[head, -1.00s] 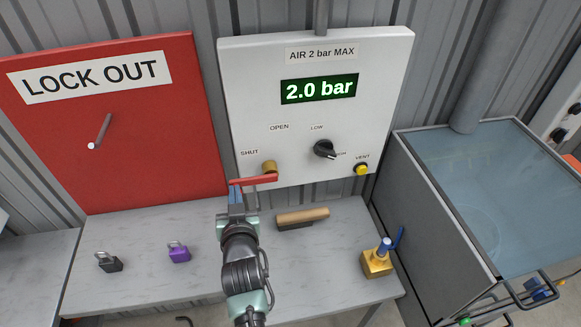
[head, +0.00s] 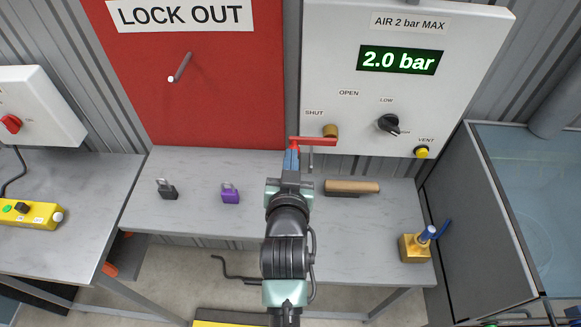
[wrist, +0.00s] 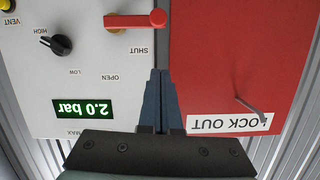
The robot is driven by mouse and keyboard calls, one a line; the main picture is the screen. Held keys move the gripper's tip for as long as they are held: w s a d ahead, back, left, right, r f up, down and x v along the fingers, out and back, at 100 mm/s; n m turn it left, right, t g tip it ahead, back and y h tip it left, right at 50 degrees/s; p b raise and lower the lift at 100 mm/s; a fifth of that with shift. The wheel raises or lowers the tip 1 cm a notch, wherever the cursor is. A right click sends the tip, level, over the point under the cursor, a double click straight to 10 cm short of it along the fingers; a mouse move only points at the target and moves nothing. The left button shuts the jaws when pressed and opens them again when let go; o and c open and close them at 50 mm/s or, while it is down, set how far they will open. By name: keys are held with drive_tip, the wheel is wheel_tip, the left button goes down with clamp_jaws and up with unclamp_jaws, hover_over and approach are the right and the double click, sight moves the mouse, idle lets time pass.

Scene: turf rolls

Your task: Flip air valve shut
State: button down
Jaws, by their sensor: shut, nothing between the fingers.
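The air valve has a red lever handle (head: 313,141) on a brass body (head: 330,130), low on the white air panel. The handle lies level and points left, beneath the SHUT label (head: 314,113). It also shows, upside down, in the wrist view (wrist: 135,21). My gripper (head: 291,152) is shut and empty, with its blue fingers at the handle's free end in the head view. In the wrist view the fingertips (wrist: 160,71) appear apart from the handle; I cannot tell whether they touch. The panel display (head: 399,60) reads 2.0 bar.
A black knob (head: 389,124) and a yellow vent button (head: 421,152) sit right of the valve. The red lock-out board (head: 215,90) has a protruding peg (head: 180,67). Padlocks (head: 168,189) (head: 230,193), a wooden-handled tool (head: 352,187) and a brass valve block (head: 415,247) lie on the bench.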

drive_tip(key=shift+v, duration=1.25)
wheel_tip(320, 180, up, 25)
drive_tip(key=d+t+b, duration=0.1)
drive_tip(key=t+b, duration=0.1)
drive_tip(key=t, duration=0.4)
drive_tip(key=s+r+t, duration=0.2)
drive_tip(key=s+r, duration=0.2)
drive_tip(key=r, duration=0.3)
drive_tip(key=s+d+r+t, duration=0.1)
drive_tip(key=s+r+t, duration=0.1)
drive_tip(key=s+r, duration=0.3)
drive_tip(key=s+r+t+b, duration=0.1)
drive_tip(key=s+r, duration=0.3)
drive_tip(key=r, duration=0.6)
drive_tip(key=shift+s+d+r+n+t, duration=0.3)
drive_tip(key=shift+r+n+t, duration=0.1)
drive_tip(key=shift+t, duration=0.2)
drive_tip(key=shift+f, duration=0.15)
